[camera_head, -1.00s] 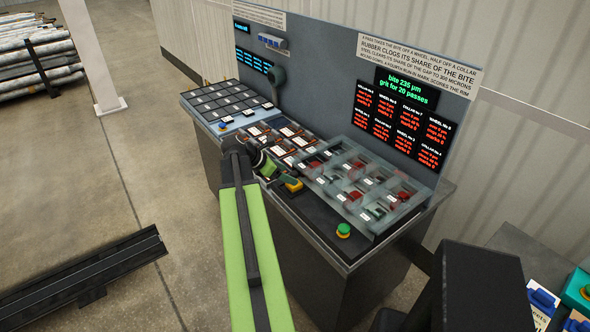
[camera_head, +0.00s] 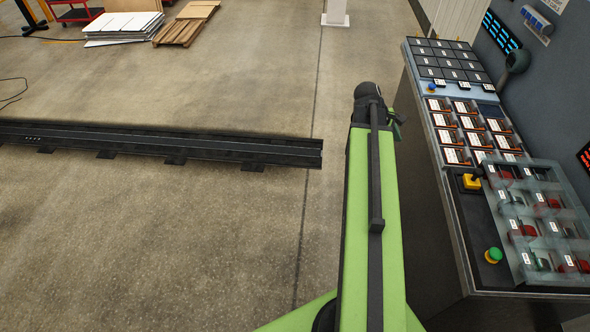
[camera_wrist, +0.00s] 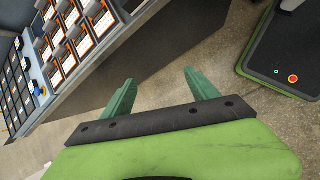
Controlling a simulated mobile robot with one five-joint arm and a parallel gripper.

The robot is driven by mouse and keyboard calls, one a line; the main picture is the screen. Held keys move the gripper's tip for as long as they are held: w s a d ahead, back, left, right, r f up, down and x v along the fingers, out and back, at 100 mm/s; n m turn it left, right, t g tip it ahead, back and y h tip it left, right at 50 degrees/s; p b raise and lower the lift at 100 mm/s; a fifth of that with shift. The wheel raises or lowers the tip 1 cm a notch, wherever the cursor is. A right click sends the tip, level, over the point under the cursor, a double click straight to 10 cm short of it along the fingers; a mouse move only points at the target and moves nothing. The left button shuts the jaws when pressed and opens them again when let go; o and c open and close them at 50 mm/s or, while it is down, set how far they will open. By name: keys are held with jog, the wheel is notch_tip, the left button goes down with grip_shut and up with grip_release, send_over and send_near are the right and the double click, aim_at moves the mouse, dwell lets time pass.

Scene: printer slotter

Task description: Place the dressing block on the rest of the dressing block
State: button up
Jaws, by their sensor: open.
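My gripper (camera_wrist: 158,76) is open, with its two green fingers apart and only floor and console side visible between them. In the head view my arm reaches forward beside the console, and the fingers are mostly hidden behind the wrist. A yellow piece (camera_head: 472,181) with a dark stem sits on the console's black front strip, to the right of my arm and apart from it. I cannot tell whether it is the dressing block or its rest. No other piece can be surely named as either.
The console (camera_head: 450,215) stands close on the right, with labelled trays (camera_head: 450,137), clear-covered bins (camera_head: 540,225) and a green button (camera_head: 493,255). A dark rail (camera_head: 200,148) lies on the floor at left. A pallet (camera_head: 187,23) is far back. Open floor lies between.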

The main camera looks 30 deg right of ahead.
jog(key=w+a+f+m+t+y, duration=0.1)
jog(key=w+a, duration=0.4)
jog(key=a, duration=0.5)
jog(key=w+a+f+m+t+y, duration=0.15)
jog(key=w+a, duration=0.25)
jog(key=a, duration=0.5)
jog(key=w+a+m+y, duration=0.1)
jog(key=a+m+y, duration=0.2)
jog(key=a, duration=2.2)
jog(key=shift+w+a+f+m, duration=0.35)
jog(key=shift+a+f+m, duration=0.1)
jog(key=shift+m, duration=0.2)
jog(key=shift+w+d, duration=0.1)
